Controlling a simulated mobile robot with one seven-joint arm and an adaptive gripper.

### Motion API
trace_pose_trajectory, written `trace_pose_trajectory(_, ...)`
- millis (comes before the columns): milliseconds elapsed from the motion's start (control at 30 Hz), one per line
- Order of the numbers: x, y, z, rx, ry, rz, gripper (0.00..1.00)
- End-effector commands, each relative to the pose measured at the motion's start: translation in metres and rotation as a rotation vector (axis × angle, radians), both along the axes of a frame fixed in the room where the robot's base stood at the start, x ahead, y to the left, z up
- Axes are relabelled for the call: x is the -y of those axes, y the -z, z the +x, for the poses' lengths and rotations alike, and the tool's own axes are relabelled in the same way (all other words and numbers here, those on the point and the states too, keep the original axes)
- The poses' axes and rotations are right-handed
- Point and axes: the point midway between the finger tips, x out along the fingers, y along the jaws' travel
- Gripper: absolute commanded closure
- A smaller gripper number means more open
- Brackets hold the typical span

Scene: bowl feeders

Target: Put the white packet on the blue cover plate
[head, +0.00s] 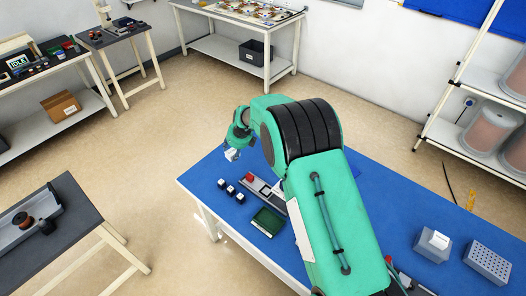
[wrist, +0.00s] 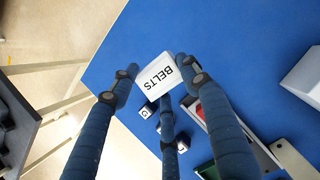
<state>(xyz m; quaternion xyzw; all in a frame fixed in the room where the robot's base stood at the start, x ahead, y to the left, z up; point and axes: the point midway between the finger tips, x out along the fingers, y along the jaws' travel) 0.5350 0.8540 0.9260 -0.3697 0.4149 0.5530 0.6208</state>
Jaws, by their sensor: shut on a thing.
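A white packet lettered "BELTS" (wrist: 160,74) is held between the fingertips of my gripper (wrist: 158,70) in the wrist view. The blue fingers close on it from both sides, with another finger below it. In the head view the packet (head: 232,155) hangs from my gripper (head: 236,146) near the far left corner of the blue table (head: 375,185). It looks raised above the table; its exact height is unclear. I cannot pick out a separate blue cover plate against the blue tabletop; my arm hides part of the table.
Several small dark cubes (head: 230,190), a green tray (head: 267,222) and a grey rail with a red piece (head: 249,177) lie near the packet. A grey block with a white top piece (head: 432,246) and a holed block (head: 488,261) stand at the right. The table's middle right is clear.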

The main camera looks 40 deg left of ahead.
Motion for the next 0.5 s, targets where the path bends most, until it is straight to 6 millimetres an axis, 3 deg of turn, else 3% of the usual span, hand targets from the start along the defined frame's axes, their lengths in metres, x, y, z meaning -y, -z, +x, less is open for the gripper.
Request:
trace_pose_trajectory(267, 0.0, -0.004, 0.0, 0.0, 0.0, 0.001, 0.83)
trace_pose_trajectory(500, -0.001, -0.029, 0.001, 0.001, 0.001, 0.004, 0.83)
